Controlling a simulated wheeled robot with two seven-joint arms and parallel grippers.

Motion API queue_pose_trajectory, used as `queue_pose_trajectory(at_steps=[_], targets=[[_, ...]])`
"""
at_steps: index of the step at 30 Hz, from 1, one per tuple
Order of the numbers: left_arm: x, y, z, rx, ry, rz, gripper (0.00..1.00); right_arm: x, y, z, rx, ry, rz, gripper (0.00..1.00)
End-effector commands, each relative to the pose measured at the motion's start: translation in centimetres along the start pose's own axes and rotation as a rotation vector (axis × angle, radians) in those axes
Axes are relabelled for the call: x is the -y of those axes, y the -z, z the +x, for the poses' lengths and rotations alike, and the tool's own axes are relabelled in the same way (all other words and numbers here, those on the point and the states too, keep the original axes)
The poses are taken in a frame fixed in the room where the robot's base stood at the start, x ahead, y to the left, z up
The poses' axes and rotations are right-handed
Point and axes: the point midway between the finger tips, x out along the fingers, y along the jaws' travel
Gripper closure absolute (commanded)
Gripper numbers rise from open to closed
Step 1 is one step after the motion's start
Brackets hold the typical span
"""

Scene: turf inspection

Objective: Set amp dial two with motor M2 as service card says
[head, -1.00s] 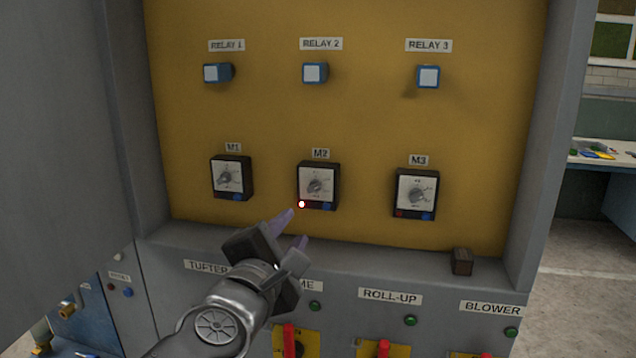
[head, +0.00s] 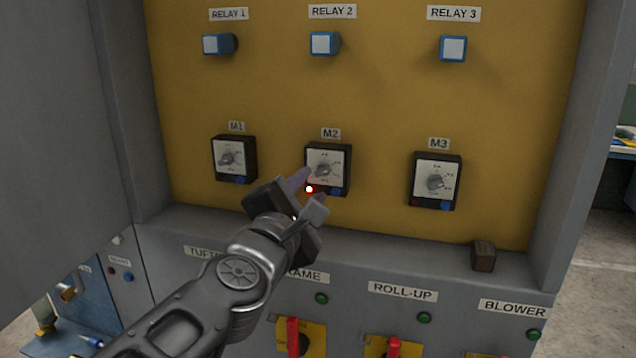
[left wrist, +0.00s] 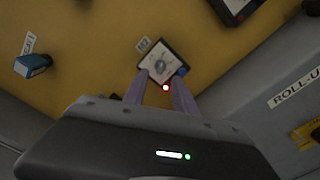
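The M2 amp dial (head: 325,168) is a black box with a white scale face and a grey knob, on the yellow panel under the M2 label (head: 331,133). A red lamp (head: 309,189) glows at its lower left, beside a blue button. My left gripper (head: 310,186) is in front of the dial's lower part, its purple fingers apart. In the left wrist view the M2 dial (left wrist: 162,62) sits just beyond the fingertips, with nothing between the fingers (left wrist: 163,82) but the red lamp behind. The scale figures are too small to read. My right gripper and a service card are not in view.
The M1 dial (head: 233,158) is to the left and the M3 dial (head: 435,181) to the right. Relay buttons (head: 324,43) are above. A ledge with a small dark block (head: 483,256) juts out below, above red-handled switches (head: 293,337).

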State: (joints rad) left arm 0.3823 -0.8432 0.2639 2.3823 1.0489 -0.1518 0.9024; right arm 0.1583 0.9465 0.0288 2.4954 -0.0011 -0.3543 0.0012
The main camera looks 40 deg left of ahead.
Motion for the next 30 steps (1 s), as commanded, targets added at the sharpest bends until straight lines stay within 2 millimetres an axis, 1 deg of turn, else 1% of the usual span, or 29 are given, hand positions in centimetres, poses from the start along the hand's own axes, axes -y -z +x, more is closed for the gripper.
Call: queue_pose_trajectory(at_steps=[1,3,6,10,14,21,23,30], targets=[[0.5,0.3,0.8,-0.001,0.002,0.000,0.67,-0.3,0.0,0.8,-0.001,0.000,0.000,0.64],[0.5,0.2,1.9,-0.001,0.003,0.000,0.67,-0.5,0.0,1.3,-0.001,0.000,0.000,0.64],[0.5,0.2,3.4,0.000,0.004,-0.001,0.67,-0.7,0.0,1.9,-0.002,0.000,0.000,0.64],[0.3,0.1,4.8,0.000,0.002,0.000,0.67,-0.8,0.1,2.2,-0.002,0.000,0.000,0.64],[0.1,0.0,5.5,0.000,0.000,0.000,0.67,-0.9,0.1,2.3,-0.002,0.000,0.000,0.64],[0.1,0.0,5.5,0.000,0.000,0.000,0.67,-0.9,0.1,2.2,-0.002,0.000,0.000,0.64],[0.1,0.0,5.5,0.000,0.000,0.000,0.71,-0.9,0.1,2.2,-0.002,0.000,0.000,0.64],[0.1,0.0,5.5,0.000,0.000,0.000,0.91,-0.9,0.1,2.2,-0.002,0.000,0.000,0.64]])
